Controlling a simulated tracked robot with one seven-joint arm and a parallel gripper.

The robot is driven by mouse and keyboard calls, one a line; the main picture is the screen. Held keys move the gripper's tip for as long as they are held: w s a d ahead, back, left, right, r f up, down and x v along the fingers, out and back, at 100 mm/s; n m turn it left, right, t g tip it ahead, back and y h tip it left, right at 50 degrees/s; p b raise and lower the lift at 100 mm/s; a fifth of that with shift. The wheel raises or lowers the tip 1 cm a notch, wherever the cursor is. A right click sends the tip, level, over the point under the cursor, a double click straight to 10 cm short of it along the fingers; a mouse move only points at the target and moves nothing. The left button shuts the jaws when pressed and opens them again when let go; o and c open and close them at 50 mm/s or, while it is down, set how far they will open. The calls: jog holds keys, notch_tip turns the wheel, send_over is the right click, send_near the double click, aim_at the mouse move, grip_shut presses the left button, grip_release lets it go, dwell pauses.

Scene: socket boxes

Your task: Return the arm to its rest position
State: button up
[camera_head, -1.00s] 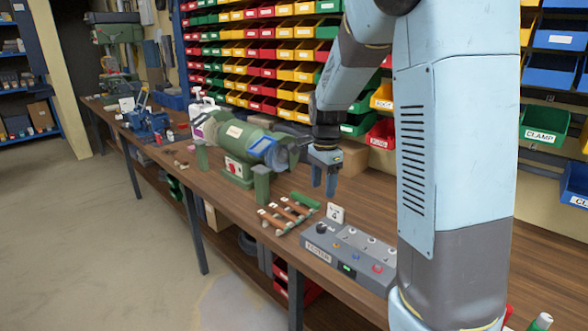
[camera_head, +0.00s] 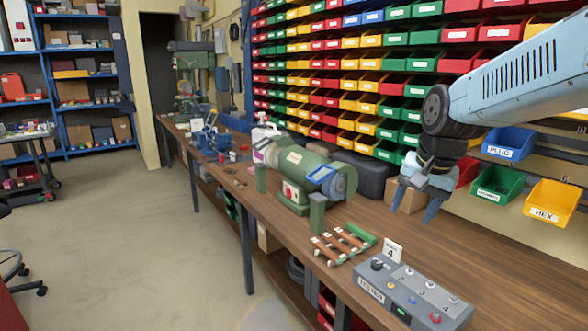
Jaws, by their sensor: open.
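My gripper (camera_head: 412,215) hangs at the right above the workbench (camera_head: 450,238), with its two fingers pointing down and apart. It is open and nothing shows between the fingers. It is up and to the right of the tester box and clear of the bench top. My arm's blue link reaches in from the right edge to the dark wrist joint. The rest of my arm is out of view.
The grey tester box (camera_head: 410,292) stands at the bench front, beside a white card marked 4 (camera_head: 393,249). A wooden rack (camera_head: 343,243) and a green bench grinder (camera_head: 300,172) stand left of it. Wall bins (camera_head: 498,184) hang close behind my gripper.

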jog(key=s+r+n+t, duration=0.2)
jog(key=s+n, duration=0.4)
jog(key=s, duration=0.5)
jog(key=shift+a+h, duration=0.25)
jog(key=shift+h, duration=0.15)
jog(key=shift+r, duration=0.1)
